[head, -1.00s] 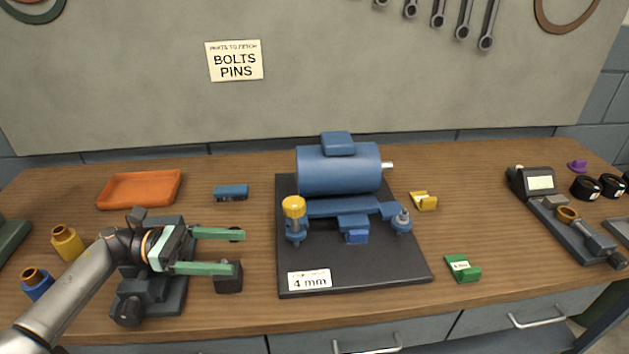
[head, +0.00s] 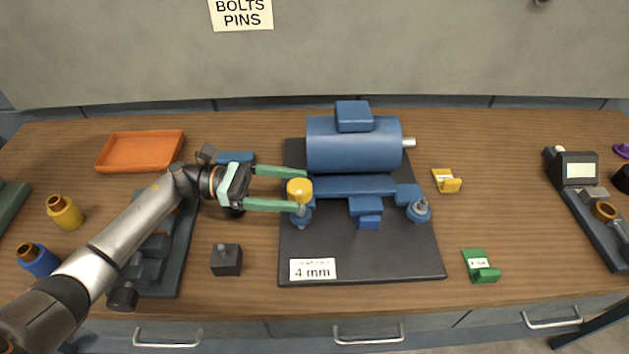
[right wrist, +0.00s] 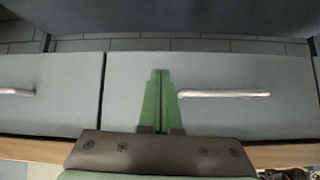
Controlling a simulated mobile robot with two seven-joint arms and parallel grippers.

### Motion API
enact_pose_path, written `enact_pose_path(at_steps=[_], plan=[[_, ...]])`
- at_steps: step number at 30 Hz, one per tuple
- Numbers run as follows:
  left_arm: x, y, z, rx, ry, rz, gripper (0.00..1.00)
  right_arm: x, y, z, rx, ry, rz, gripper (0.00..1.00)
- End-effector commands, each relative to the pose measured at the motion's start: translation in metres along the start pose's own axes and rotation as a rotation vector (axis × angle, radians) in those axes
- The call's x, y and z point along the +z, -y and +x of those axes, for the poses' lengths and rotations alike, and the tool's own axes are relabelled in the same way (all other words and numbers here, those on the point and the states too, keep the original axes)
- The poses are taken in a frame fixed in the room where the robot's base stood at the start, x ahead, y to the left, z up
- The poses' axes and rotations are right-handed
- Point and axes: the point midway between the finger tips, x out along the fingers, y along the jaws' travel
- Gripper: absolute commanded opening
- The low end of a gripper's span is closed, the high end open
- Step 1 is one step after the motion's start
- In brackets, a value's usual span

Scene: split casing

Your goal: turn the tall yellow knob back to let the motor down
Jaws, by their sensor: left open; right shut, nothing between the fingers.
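The tall yellow knob (head: 299,190) stands at the left front of the blue motor's mount on the black base plate (head: 360,258). The blue motor (head: 353,143) rests on the mount behind it, its shaft pointing right. My left gripper (head: 303,190) is open, with its green fingers reaching in from the left at the knob. The near finger's tip overlaps the knob's lower front, and the far finger lies behind it. I cannot tell whether either finger touches it. My right gripper (right wrist: 161,98) is shut and empty in the right wrist view, in front of the grey drawers.
A small dark block (head: 226,260) stands left of the plate. A yellow block (head: 446,181) and a green block (head: 481,267) lie to its right. An orange tray (head: 141,151) is at the back left. A device with a display (head: 575,170) stands at the far right.

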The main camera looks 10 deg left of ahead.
Motion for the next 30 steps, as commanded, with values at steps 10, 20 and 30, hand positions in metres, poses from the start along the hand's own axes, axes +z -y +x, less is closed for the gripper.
enact_pose_path(at_steps=[10, 20, 30], plan=[[0.001, -0.001, 0.046, 0.001, 0.001, 0.000, 0.88, -0.014, 0.001, -0.012, 0.000, -0.001, 0.000, 0.00], [0.000, 0.000, 0.050, 0.001, -0.001, 0.000, 0.88, -0.015, 0.001, -0.012, 0.000, -0.003, 0.000, 0.00], [0.000, 0.000, 0.049, 0.001, 0.000, 0.000, 0.51, -0.015, 0.001, -0.011, 0.000, -0.004, 0.000, 0.00]])
